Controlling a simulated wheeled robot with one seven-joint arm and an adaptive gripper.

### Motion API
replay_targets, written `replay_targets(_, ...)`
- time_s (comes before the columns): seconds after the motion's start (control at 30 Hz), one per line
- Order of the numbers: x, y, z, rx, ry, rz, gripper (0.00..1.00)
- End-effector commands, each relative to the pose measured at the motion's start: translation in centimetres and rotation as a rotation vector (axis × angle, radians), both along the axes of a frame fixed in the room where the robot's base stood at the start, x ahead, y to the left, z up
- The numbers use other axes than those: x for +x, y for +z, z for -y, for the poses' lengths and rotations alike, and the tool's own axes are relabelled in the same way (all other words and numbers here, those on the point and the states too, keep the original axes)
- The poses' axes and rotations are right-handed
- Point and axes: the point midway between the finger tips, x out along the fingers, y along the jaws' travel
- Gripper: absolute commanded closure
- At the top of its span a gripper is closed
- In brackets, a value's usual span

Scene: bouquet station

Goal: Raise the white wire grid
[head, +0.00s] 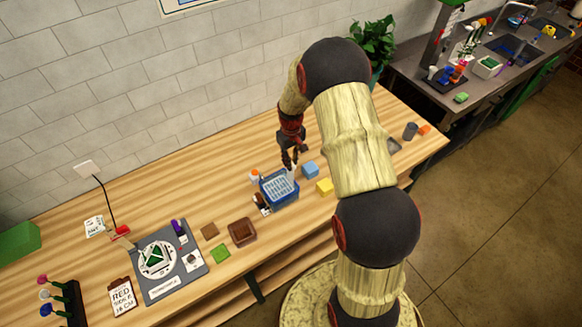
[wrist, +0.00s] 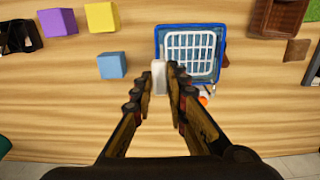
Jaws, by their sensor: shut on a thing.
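The white wire grid (wrist: 190,50) lies level inside a blue tray (wrist: 221,62) in the wrist view. In the head view the grid (head: 279,186) sits in the same tray (head: 284,203) on the wooden counter. My gripper (wrist: 165,84) is shut on a white upright piece (wrist: 158,76) at the tray's near left corner in the wrist view. I cannot tell whether this piece is joined to the grid. In the head view my gripper (head: 289,164) points down just behind the tray's right side.
A light blue block (head: 310,170) and a yellow block (head: 324,187) stand right of the tray. A white and orange item (head: 254,175) stands close on its left. The counter behind the tray is clear.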

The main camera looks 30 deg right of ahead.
Motion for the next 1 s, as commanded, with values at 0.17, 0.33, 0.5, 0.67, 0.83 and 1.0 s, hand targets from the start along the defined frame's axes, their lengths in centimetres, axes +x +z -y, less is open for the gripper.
replay_targets(0.17, 0.1, 2.5, 0.0, -0.001, 0.000, 0.004, 1.00)
replay_targets(0.33, 0.2, 2.7, 0.1, -0.002, 0.000, 0.005, 1.00)
replay_targets(0.5, 0.3, 2.8, 0.1, -0.002, 0.000, 0.007, 0.83)
replay_targets(0.67, 0.2, 2.6, 0.0, -0.001, 0.000, 0.004, 0.74)
replay_targets(0.83, 0.1, 2.5, 0.0, -0.001, 0.000, 0.002, 0.67)
replay_targets(1.0, 0.0, 2.5, 0.0, 0.000, 0.000, 0.001, 0.67)
